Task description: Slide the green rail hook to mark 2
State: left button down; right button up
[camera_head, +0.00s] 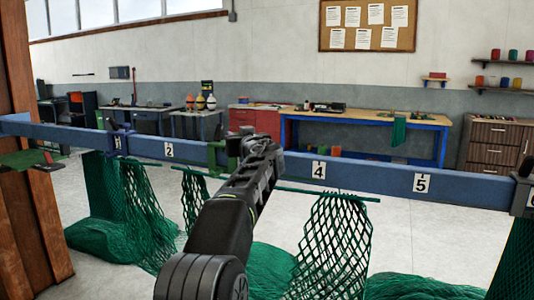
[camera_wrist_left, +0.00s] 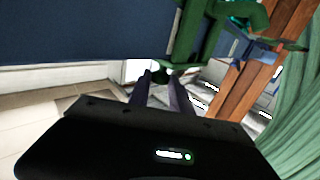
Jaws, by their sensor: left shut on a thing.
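The green rail hook (camera_head: 217,156) hangs on the blue rail (camera_head: 370,177), between mark 2 (camera_head: 169,150) and mark 4 (camera_head: 318,170), to the right of mark 2. My left gripper (camera_head: 246,150) is at the hook and partly hides it in the head view. In the left wrist view the hook (camera_wrist_left: 188,38) stands just beyond my left gripper's fingertips (camera_wrist_left: 162,78), which are shut on its lower part. Mark 3 is not visible; my gripper and arm cover that part of the rail. My right gripper is not in view.
A dark blue hook (camera_head: 117,139) sits on the rail at mark 1, left of mark 2. Green nets (camera_head: 335,245) hang below the rail and lie on the floor. A wooden post (camera_head: 25,150) stands at the left. The rail front between mark 2 and the green hook looks clear.

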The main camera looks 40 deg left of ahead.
aim_at(179, 142)
pick_arm(q)
jog(key=s+a+p, duration=0.1)
jog(key=a, duration=0.2)
jog(key=s+a, duration=0.1)
jog(key=a, duration=0.2)
jog(key=s+a+p, duration=0.1)
jog(key=a, duration=0.2)
jog(key=shift+s+a+r+p, duration=0.3)
jog(key=shift+r+p, duration=0.05)
jog(key=s+a+p, duration=0.1)
jog(key=a+p, duration=0.1)
jog(key=a, duration=0.1)
jog(key=s+a+p, duration=0.1)
jog(key=a+p, duration=0.1)
jog(key=a, duration=0.1)
jog(key=s+a+p, duration=0.1)
jog(key=a+p, duration=0.1)
jog(key=a, duration=0.2)
jog(key=shift+s+a+f, duration=0.1)
jog(key=shift+s+f, duration=0.1)
jog(key=shift+s+a, duration=0.1)
jog(key=c, duration=1.6)
grip_release()
jog(key=o, duration=0.3)
jog(key=shift+a+f, duration=0.15)
jog(key=shift+a, duration=0.1)
jog(key=shift+o, duration=0.5)
jog(key=shift+d, duration=0.1)
